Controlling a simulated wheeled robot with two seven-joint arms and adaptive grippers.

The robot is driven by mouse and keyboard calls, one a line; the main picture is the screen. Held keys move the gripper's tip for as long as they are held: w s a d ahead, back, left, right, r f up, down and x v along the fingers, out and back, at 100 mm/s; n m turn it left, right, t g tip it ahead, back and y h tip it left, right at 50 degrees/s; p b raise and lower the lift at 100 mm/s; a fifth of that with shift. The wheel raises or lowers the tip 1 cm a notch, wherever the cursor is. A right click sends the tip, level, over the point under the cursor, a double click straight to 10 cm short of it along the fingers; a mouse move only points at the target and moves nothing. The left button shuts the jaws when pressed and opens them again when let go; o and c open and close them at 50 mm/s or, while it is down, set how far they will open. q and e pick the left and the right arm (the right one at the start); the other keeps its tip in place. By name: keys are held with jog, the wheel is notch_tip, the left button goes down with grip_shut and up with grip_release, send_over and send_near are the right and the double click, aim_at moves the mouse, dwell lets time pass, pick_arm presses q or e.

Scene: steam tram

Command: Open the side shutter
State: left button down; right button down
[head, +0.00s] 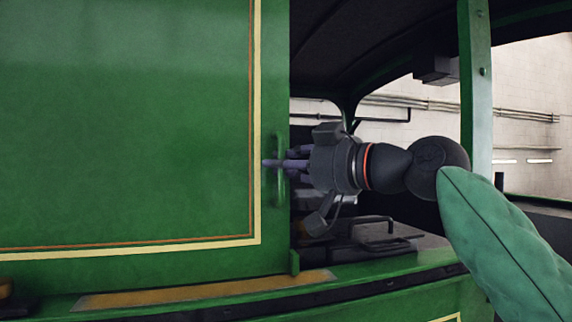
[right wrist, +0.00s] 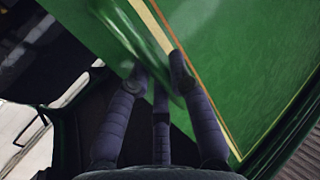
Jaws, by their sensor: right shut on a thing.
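The side shutter (head: 130,120) is a large green panel with a cream and orange border line, filling the left of the head view. A dark opening lies to the right of its edge. A vertical green handle (head: 279,172) stands near the shutter's right edge. My right gripper (head: 277,164) comes in from the right, its purple-grey fingers shut around the handle. In the right wrist view the fingers (right wrist: 155,85) reach the green handle (right wrist: 135,40) beside the shutter (right wrist: 235,60). My left gripper is not in view.
A green sill (head: 350,277) with a tan strip (head: 205,289) runs below the shutter. A green post (head: 475,90) stands at the right. The dark cab interior shows through the opening, with a pale brick wall (head: 535,95) beyond.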

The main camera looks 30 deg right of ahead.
jog(key=c, duration=1.1)
grip_release()
jog(key=shift+w+a, duration=0.1)
jog(key=v, duration=1.2)
